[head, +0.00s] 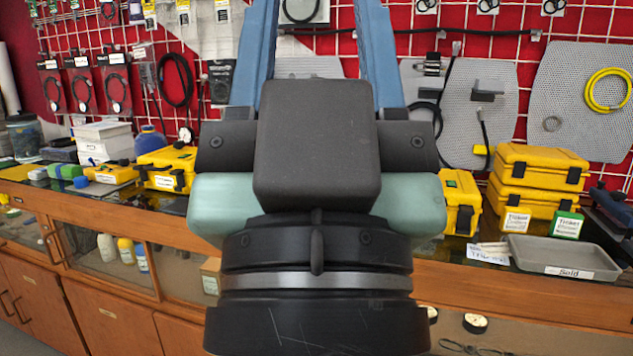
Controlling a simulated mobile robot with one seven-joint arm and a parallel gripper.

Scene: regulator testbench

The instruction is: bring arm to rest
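My gripper (316,45) fills the middle of the head view, seen from behind and pointing up the picture. Its two blue fingers stand well apart, and their tips run out past the top edge. Background shows between the fingers, and I see nothing held there. The dark gripper body and wrist hide the middle of the bench. No contact between my gripper and anything else shows.
A wooden bench (478,280) with glass-fronted shelves runs across behind my arm. Yellow cases (540,168), a grey tray (562,257) and a green-labelled box (567,224) stand at right. More yellow cases (167,170) stand at left. Tools hang on the red wall (400,48).

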